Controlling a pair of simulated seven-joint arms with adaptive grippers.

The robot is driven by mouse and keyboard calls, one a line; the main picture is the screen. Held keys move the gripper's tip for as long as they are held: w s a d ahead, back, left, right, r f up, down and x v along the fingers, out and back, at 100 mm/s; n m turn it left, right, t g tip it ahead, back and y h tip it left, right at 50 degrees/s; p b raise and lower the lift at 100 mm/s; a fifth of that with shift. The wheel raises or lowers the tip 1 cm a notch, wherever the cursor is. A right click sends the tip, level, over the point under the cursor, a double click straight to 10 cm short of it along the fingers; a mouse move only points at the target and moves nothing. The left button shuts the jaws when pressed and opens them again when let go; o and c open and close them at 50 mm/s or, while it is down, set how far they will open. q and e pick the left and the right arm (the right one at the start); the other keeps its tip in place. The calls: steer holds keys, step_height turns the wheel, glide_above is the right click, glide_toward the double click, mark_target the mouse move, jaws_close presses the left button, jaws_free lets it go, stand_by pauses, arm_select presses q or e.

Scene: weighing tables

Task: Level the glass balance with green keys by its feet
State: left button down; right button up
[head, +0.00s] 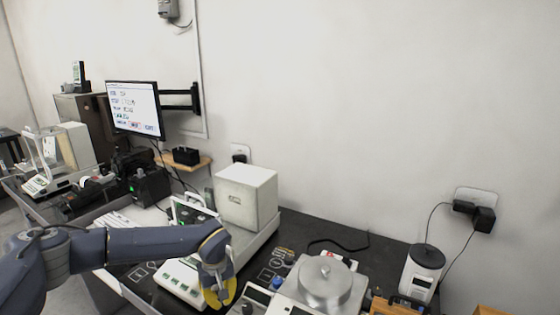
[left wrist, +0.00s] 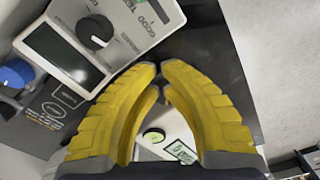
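A glass balance (head: 45,165) with a clear draft shield and a white base stands at the far left. A white instrument with green keys (head: 180,283) stands on the dark table, partly behind my left arm. I cannot tell for certain which is the named balance; its feet do not show clearly. My left gripper (head: 218,293) has yellow fingers and is over the table beside the white instrument. In the left wrist view (left wrist: 162,72) its fingertips meet with nothing between them. Through the gap behind the tips I see a round green spot (left wrist: 153,136) and a small display (left wrist: 181,151). My right gripper is not in view.
A device with a dark knob (left wrist: 95,32) and a blank screen (left wrist: 62,54) is close to the left fingers. A blue knob (head: 277,283), a round metal-topped device (head: 326,281) and a white canister (head: 421,272) crowd the right. A white box (head: 246,197) stands behind.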

arm_select(q)
steer(key=shift+s+f, duration=0.1)
steer(key=shift+f, duration=0.3)
steer(key=shift+s+a, duration=0.15)
steer(key=shift+a, duration=0.5)
stand_by(0.8)
steer(key=shift+s, duration=0.2)
steer(key=shift+d+r, duration=0.1)
steer(key=shift+r, duration=0.05)
step_height(320, 180, up, 6)
steer(key=shift+d, duration=0.25)
stand_by(0.3)
